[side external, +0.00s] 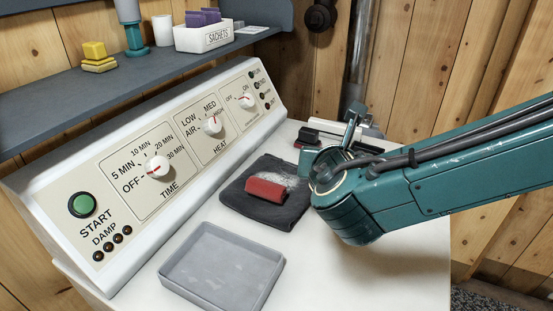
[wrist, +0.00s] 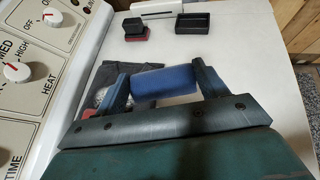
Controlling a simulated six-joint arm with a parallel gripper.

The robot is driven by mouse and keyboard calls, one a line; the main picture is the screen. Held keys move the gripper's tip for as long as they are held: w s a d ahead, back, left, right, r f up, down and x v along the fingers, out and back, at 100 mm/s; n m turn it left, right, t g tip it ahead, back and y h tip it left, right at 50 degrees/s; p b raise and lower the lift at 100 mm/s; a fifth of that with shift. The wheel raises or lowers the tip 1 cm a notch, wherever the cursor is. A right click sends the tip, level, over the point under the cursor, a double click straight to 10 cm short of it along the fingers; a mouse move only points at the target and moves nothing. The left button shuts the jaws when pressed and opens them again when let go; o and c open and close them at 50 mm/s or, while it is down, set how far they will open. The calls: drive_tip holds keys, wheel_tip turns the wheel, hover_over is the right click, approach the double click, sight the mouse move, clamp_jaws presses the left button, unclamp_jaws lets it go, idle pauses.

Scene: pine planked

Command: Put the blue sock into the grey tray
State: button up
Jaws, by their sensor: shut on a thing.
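The blue sock (wrist: 165,82) is a rolled blue bundle, held between the two fingers of my gripper (wrist: 163,84) in the wrist view. My gripper is shut on it, above the dark folded cloth (wrist: 125,72). In the side view my arm hides the sock. The grey tray (side external: 193,287) is shallow and lies at the front of the white top, nearer the camera than my gripper. Its visible inside is empty. The tray does not show in the wrist view.
A red rolled bundle (side external: 266,189) lies on the dark cloth beside a pale lint patch. A black-and-red block (wrist: 136,29) and a small black open box (wrist: 194,23) stand beyond. The sloping control panel (side external: 155,165) and grey shelf (side external: 130,85) bound the left side.

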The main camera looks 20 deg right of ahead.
drive_tip(key=a+n+y, duration=0.1)
drive_tip(key=a+n+t+y, duration=0.1)
drive_tip(key=a, duration=0.1)
drive_tip(key=a+f+n+y, duration=0.1)
drive_tip(key=a+n, duration=0.1)
drive_tip(key=shift+w+a+t+y, duration=0.25)
drive_tip(key=shift+w+t+y, duration=0.05)
drive_tip(key=shift+y, duration=0.1)
drive_tip(key=a+n+y, duration=0.1)
drive_tip(key=a, duration=0.1)
drive_tip(key=s+a+n+y, duration=0.1)
drive_tip(key=a+n+y, duration=0.2)
drive_tip(key=a, duration=0.2)
drive_tip(key=shift+s+f+y, duration=0.25)
drive_tip(key=shift+f+y, duration=0.15)
drive_tip(key=s+a+r+n+g+y, duration=0.25)
drive_tip(key=s+a+n+y, duration=0.45)
drive_tip(key=a, duration=0.4)
hover_over(225, 276)
drive_tip(key=shift+g+h, duration=0.4)
drive_tip(key=shift+g, duration=0.05)
drive_tip(key=shift+w+f, duration=0.1)
drive_tip(key=shift+f, duration=2.35)
drive_tip(key=shift+f, duration=0.1)
drive_tip(key=shift+f, duration=1.85)
drive_tip(key=shift+f, duration=0.15)
drive_tip(key=o, duration=0.8)
drive_tip(key=shift+c, duration=0.2)
